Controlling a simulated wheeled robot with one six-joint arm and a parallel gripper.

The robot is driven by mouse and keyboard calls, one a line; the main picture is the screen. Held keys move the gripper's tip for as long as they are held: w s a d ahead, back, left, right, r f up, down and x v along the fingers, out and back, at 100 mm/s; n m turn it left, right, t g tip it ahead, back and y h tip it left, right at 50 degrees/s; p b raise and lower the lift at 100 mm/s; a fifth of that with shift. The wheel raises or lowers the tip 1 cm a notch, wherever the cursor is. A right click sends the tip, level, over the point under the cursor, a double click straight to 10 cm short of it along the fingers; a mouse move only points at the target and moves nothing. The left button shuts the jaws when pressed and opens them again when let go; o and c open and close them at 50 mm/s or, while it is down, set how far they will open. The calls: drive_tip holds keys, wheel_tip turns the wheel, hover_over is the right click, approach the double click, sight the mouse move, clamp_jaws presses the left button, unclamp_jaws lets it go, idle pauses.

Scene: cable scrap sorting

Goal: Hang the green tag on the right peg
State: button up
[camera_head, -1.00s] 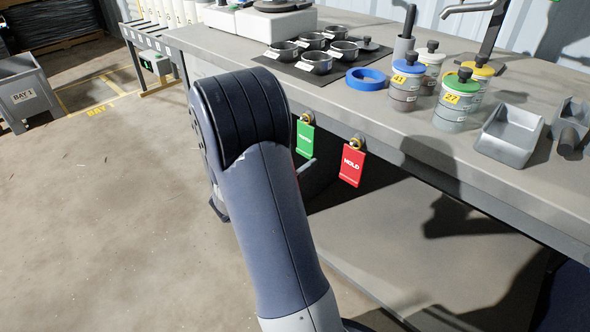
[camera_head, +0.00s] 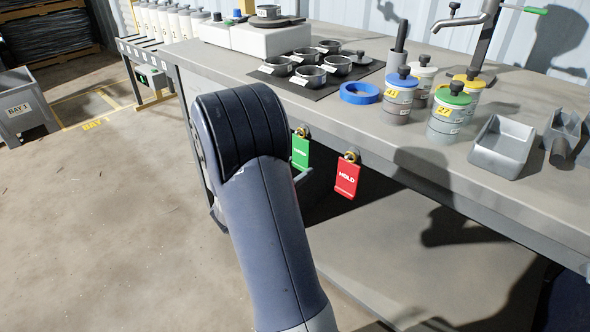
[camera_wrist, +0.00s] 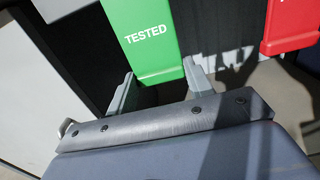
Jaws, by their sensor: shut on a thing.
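The green tag (camera_head: 301,151) hangs below a brass-coloured peg (camera_head: 302,131) on the bench's front edge. In the wrist view the green tag (camera_wrist: 142,30) reads "TESTED". My gripper (camera_wrist: 158,69) is shut on the lower part of the green tag, one grey finger at each side edge. In the head view my arm hides most of the gripper. A red "HOLD" tag (camera_head: 347,178) hangs on the right peg (camera_head: 351,156); its lower part also shows in the wrist view (camera_wrist: 290,25).
Above the tags, the bench top (camera_head: 400,135) carries a blue ring (camera_head: 360,93), several lidded jars (camera_head: 450,112), small bowls on a black mat (camera_head: 318,87) and a grey scoop tray (camera_head: 502,148). The space in front of the bench is open floor (camera_head: 100,220).

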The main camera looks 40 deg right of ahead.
drive_tip(key=shift+r, duration=0.2)
drive_tip(key=shift+r+p, duration=0.4)
drive_tip(key=shift+p, duration=0.1)
drive_tip(key=a, duration=0.6)
drive_tip(key=shift+s+r+p, duration=0.2)
drive_tip(key=shift+s+p, duration=0.05)
drive_tip(key=shift+p, duration=0.2)
idle(0.4)
idle(0.5)
